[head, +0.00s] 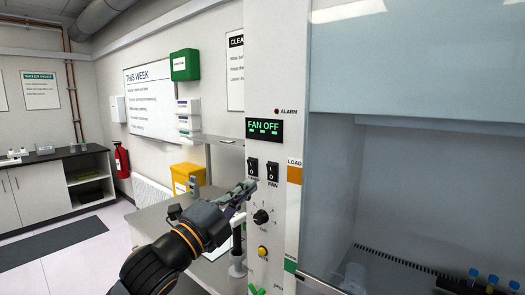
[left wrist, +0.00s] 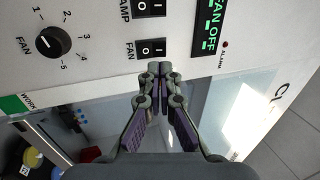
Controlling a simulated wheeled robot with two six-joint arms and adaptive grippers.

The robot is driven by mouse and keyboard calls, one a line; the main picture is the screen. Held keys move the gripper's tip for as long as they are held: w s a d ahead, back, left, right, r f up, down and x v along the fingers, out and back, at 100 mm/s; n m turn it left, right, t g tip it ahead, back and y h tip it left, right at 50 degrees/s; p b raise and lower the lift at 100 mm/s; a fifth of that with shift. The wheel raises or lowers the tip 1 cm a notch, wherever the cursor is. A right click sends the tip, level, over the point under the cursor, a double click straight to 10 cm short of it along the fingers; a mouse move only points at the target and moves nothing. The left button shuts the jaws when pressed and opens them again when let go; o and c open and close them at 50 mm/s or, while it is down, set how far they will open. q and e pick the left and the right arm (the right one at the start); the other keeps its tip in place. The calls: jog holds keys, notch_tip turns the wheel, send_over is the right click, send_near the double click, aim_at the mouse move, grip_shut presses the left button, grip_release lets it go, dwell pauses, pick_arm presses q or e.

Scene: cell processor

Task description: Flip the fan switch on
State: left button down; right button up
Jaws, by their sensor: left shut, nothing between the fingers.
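The fan switch (head: 272,171) is a black rocker on the white control panel, the right one of two. It also shows in the left wrist view (left wrist: 151,47), with the word FAN beside it. The display (head: 264,130) above it reads FAN OFF in green. My left gripper (head: 250,185) is shut and empty, in front of the panel just below the switches. In the left wrist view its fingertips (left wrist: 159,68) are together, close to the fan switch; I cannot tell whether they touch the panel. My right gripper is not in view.
The lamp switch (head: 253,167) sits left of the fan switch. A black fan speed knob (head: 261,216) and a yellow button (head: 262,251) are lower on the panel. The glass cabinet front (head: 420,75) is to the right. A grey bench (head: 150,220) stands left, behind my arm.

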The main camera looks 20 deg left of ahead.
aim_at(270, 168)
pick_arm(q)
jog(key=p+x, duration=0.3)
jog(key=x, duration=0.2)
jog(key=shift+w+d+r, duration=0.1)
jog(key=shift+w+r, duration=0.05)
jog(key=shift+w+d+p, duration=0.2)
jog(key=shift+w+p, duration=0.1)
jog(key=shift+w, duration=0.1)
jog(key=shift+w+r+b, duration=0.1)
jog(key=shift+w+b, duration=0.15)
jog(key=shift+b, duration=0.15)
jog(key=shift+r, duration=0.1)
